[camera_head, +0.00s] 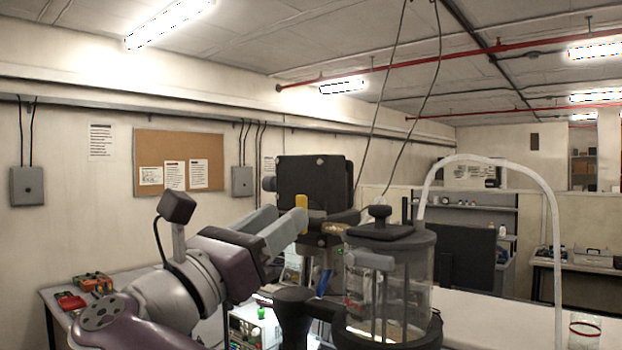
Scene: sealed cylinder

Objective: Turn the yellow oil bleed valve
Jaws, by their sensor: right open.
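A small yellow piece, which looks like the oil bleed valve (302,201), stands upright at the left side of a black boxy unit (313,178). Brass-coloured and metal fittings show below that unit. My right gripper (288,222) reaches in from the lower left with its grey fingers pointing at the valve. It is open, and its fingertips are at or very near the yellow piece. I cannot tell whether they touch it. A clear sealed cylinder (404,295) with a dark lid stands just right of the unit. My left gripper is not in view.
A pale hose (552,215) arches on the right over the white table (480,315). A dark monitor (466,258) stands behind the cylinder. A glass (585,332) stands at lower right. Red tools (72,300) lie on a side table at left.

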